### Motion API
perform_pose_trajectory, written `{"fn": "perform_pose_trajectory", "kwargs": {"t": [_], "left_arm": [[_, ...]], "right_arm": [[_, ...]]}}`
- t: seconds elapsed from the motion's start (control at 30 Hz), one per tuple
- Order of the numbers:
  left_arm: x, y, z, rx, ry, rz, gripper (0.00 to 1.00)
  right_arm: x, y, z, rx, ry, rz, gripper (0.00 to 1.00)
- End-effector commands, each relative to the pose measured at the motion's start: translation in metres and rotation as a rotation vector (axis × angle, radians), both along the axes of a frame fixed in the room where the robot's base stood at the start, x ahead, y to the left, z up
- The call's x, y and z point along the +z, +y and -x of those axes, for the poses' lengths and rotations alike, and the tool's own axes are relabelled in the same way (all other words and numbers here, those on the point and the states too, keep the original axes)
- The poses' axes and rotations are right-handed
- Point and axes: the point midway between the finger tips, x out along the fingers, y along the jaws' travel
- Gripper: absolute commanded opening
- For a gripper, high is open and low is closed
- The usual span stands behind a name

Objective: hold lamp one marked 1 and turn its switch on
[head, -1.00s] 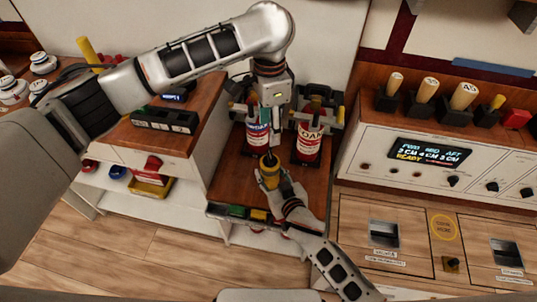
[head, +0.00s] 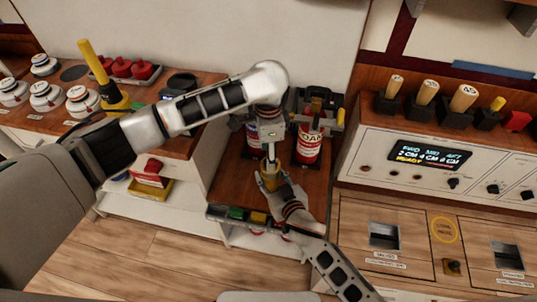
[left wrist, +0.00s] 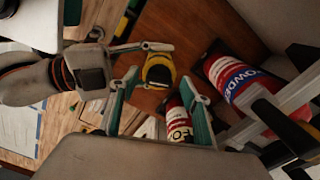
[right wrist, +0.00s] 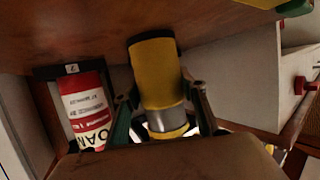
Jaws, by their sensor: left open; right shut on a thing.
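A yellow lamp (head: 270,181) with dark and silver bands is in my right gripper (head: 274,188), above the front of the brown shelf. In the right wrist view the right gripper (right wrist: 166,98) is shut around the lamp (right wrist: 156,72). My left gripper (head: 269,158) is just above the lamp, pointing down. In the left wrist view the left gripper (left wrist: 160,84) is open, with the lamp (left wrist: 159,70) showing between and beyond its fingertips. I cannot tell whether they touch it. The mark 1 and the switch are not legible.
A red FOAM extinguisher (head: 308,147) stands right of the grippers. A POWDER extinguisher (left wrist: 240,84) is close by, mostly behind the left gripper in the head view. A console with a display (head: 430,152) is at right. Wooden floor (head: 130,255) is clear at lower left.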

Motion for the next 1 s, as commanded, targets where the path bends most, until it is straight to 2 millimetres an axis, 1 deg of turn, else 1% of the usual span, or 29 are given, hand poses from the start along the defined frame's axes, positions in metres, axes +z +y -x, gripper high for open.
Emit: {"fn": "perform_pose_trajectory", "kwargs": {"t": [0.1,0.37,0.4,0.47,0.5,0.53,0.57,0.83,1.0], "left_arm": [[-0.0062,-0.0002,0.0003,-0.001,0.001,0.0,0.47],[-0.0073,0.0,0.0,-0.001,-0.001,0.0,0.47],[-0.0073,0.0,0.0,-0.001,-0.001,0.0,0.45],[-0.0073,0.0,0.0,-0.001,0.0,0.0,0.29],[-0.0073,0.0,0.0,-0.001,0.0,0.0,0.19],[-0.0073,0.0,0.0,-0.001,0.0,0.0,0.11],[-0.0073,0.0,0.0,0.0,0.0,0.0,0.09],[-0.0072,0.0002,-0.0002,-0.013,-0.001,0.0,0.09],[-0.007,0.0001,-0.0005,-0.068,-0.001,0.0,0.09]], "right_arm": [[-0.0008,-0.0001,0.0004,0.0,0.002,0.001,0.05],[-0.0008,-0.0001,0.0004,0.0,0.002,0.001,0.05],[-0.0009,-0.0001,0.0004,0.0,0.002,0.001,0.05],[-0.0009,-0.0001,0.0004,0.0,0.002,0.001,0.05],[-0.0008,-0.0001,0.0004,0.0,0.002,0.001,0.05],[-0.0009,-0.0001,0.0004,0.0,0.002,0.001,0.05],[-0.0009,-0.0001,0.0004,0.0,0.002,0.001,0.05],[-0.0009,0.0,0.0006,0.0,0.002,0.001,0.05],[-0.0009,0.0,0.0006,0.0,0.002,0.001,0.05]]}}
